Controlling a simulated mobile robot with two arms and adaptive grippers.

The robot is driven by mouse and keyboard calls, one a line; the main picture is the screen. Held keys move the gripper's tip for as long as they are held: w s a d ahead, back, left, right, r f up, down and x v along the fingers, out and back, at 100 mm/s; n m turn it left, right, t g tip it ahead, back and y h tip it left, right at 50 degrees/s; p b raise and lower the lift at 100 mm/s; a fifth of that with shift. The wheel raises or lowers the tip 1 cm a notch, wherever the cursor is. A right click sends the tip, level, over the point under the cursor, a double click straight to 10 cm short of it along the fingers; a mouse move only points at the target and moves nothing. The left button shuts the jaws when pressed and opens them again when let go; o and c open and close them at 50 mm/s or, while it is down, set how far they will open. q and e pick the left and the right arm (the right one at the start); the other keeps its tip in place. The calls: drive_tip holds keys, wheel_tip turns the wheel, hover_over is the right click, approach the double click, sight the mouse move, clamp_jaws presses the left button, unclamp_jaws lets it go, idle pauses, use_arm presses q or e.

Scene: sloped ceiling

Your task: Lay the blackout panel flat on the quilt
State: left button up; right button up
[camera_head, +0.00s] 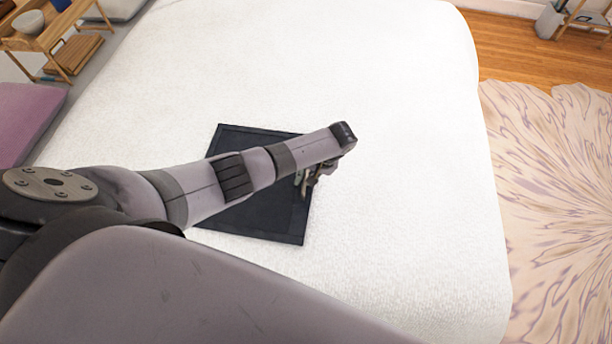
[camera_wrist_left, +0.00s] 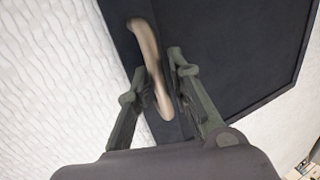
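The blackout panel (camera_head: 262,212) is a dark, thin, square sheet with a raised border. In the head view it is over the white quilt (camera_head: 400,230) near the middle of the bed, partly hidden by my left arm. It looks level, but I cannot tell whether all of it touches the quilt. In the left wrist view the panel (camera_wrist_left: 235,60) shows with a curved tan handle (camera_wrist_left: 146,45) along one edge. My left gripper (camera_head: 304,186) is at the panel's right edge. Its fingers (camera_wrist_left: 154,72) close around the handle. My right gripper is not in view.
The quilt is clear on all sides of the panel. A patterned rug (camera_head: 555,190) lies right of the bed.

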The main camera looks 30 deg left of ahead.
use_arm(q)
drive_tip(key=shift+o, duration=1.3)
drive_tip(key=shift+d, duration=0.1)
drive_tip(key=v, duration=1.2)
